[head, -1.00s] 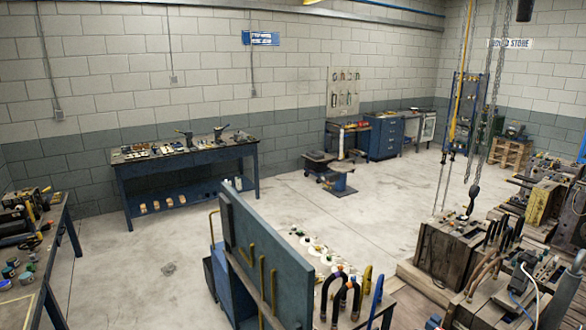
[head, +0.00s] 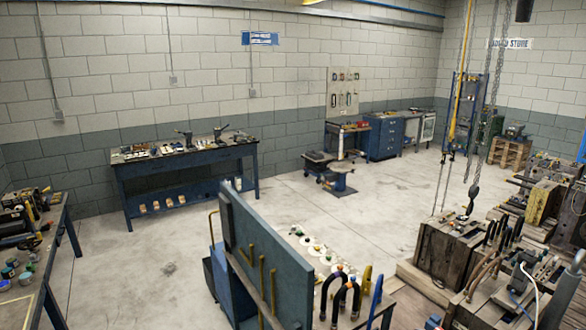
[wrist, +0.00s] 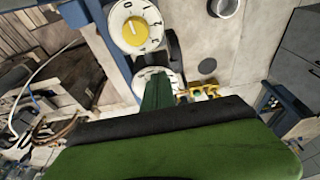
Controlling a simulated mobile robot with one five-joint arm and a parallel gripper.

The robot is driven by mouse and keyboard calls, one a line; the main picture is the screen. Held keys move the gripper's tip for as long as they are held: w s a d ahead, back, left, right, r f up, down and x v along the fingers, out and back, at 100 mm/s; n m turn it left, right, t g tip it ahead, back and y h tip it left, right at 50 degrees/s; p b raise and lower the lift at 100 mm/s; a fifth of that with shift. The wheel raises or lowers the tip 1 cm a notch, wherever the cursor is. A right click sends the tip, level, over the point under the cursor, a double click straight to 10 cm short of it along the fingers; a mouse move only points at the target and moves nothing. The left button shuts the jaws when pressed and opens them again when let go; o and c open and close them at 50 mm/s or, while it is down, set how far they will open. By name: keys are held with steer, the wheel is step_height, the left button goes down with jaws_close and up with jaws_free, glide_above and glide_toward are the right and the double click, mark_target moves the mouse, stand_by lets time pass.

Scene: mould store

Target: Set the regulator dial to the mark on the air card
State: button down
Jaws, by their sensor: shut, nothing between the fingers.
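In the wrist view, a white round dial with dark marks and a yellow centre knob (wrist: 134,31) is at the top, left of middle. A second white dial (wrist: 143,75) lies below it, partly hidden by my gripper. My gripper (wrist: 158,78) is green, its narrow fingers shut and empty in front of this second dial. I cannot tell whether they touch it. I cannot tell which dial is the regulator, and I cannot make out the air card. The gripper does not show in the head view.
In the wrist view, a round metal cup (wrist: 224,8) and a yellow part (wrist: 205,90) lie near the dials. In the head view, a blue panel (head: 265,262) stands in front, with a blue workbench (head: 185,165) along the wall and open floor between.

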steer(key=shift+s, duration=0.1)
steer(key=w+p+v, duration=0.1)
steer(key=p+v, duration=0.4)
steer(key=p, duration=0.1)
steer(key=shift+s+a+r, duration=0.2)
steer(key=shift+a+r, duration=0.05)
steer(key=shift+r, duration=0.3)
steer(key=f+b, duration=0.2)
steer(key=d+f+b, duration=0.1)
steer(key=f+b, duration=0.1)
steer(key=w+f+b, duration=0.1)
steer(key=f+b, duration=0.1)
steer(key=shift+w+d+f, duration=0.1)
steer(key=shift+d, duration=0.2)
steer(key=shift+w+a, duration=0.15)
stand_by(0.5)
